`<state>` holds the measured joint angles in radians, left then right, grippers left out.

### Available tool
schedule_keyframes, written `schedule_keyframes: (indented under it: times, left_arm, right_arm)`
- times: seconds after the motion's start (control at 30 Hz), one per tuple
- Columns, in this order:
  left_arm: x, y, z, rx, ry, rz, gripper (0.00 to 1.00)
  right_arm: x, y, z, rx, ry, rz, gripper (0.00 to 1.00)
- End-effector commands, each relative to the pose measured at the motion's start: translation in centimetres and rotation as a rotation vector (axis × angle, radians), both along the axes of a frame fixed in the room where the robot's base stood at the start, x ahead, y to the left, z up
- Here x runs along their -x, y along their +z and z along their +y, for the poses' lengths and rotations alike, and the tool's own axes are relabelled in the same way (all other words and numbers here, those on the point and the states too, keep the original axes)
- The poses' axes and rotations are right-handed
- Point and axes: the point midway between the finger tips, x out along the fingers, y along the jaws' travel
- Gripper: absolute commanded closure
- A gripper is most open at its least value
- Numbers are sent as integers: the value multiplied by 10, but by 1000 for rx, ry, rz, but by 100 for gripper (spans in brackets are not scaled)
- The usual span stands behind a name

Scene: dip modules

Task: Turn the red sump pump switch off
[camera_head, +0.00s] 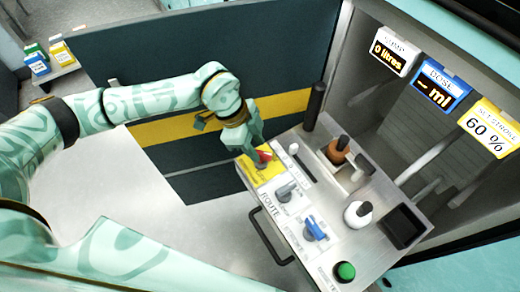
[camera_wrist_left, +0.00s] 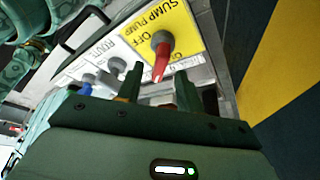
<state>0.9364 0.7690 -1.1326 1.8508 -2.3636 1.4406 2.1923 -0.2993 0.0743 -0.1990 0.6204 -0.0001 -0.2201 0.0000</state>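The red sump pump switch (camera_wrist_left: 161,62) is a rotary knob with a red pointer on a yellow plate (camera_wrist_left: 184,32) lettered SUMP PUMP. In the left wrist view the pointer points down the picture, beside partly hidden ON lettering; OFF is above it. In the head view the switch (camera_head: 263,156) sits on the yellow plate (camera_head: 257,174) at the panel's left corner, partly covered by my gripper. My left gripper (camera_head: 252,147) is over it. In the left wrist view its two fingers (camera_wrist_left: 160,80) are apart, with the pointer tip between them; contact cannot be told. My right gripper is out of view.
The panel also carries a grey route knob (camera_head: 287,191), a blue knob (camera_head: 314,229), a green button (camera_head: 344,271), a white-based knob (camera_head: 358,213) and a black tray (camera_head: 401,226). A dark upright post (camera_head: 315,106) stands at the back corner. A dark wall with a yellow stripe (camera_head: 165,131) lies behind.

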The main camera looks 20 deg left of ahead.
Motion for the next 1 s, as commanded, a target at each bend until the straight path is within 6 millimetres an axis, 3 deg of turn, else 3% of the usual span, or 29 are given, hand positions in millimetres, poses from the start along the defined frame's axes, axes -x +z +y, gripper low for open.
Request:
schedule_keyframes:
  times: [0.13,0.5,0.63,1.0]
  left_arm:
    - [-1,-19,-7,-1,1,3,64]
    - [-1,-22,-9,0,0,-1,64]
    - [-1,-21,-9,0,0,-1,100]
    - [-1,-20,-9,0,-30,-1,100]
  right_arm:
    - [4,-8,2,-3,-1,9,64]
    - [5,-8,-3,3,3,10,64]
    - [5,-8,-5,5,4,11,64]
    - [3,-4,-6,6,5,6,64]
